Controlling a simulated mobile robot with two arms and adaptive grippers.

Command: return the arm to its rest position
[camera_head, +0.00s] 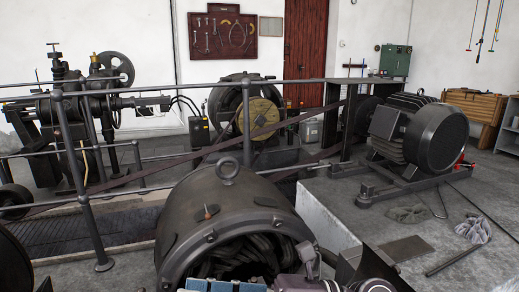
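Neither of my grippers can be made out in the head view, and no fingertips show. Several grey, bluish and dark parts (300,283) are cut off by the bottom edge, in front of the large dynamo (228,215). I cannot tell whether they belong to my arms or to the machine. The arm's pose and anything it may hold are hidden.
The dynamo's open end faces me. A dark motor (430,135) stands on a concrete plinth (335,215) at right, with gloves (473,229) and a bar (453,261) nearby. Railings (85,195) and a belt (130,180) cross the left. An engine (75,115) stands behind.

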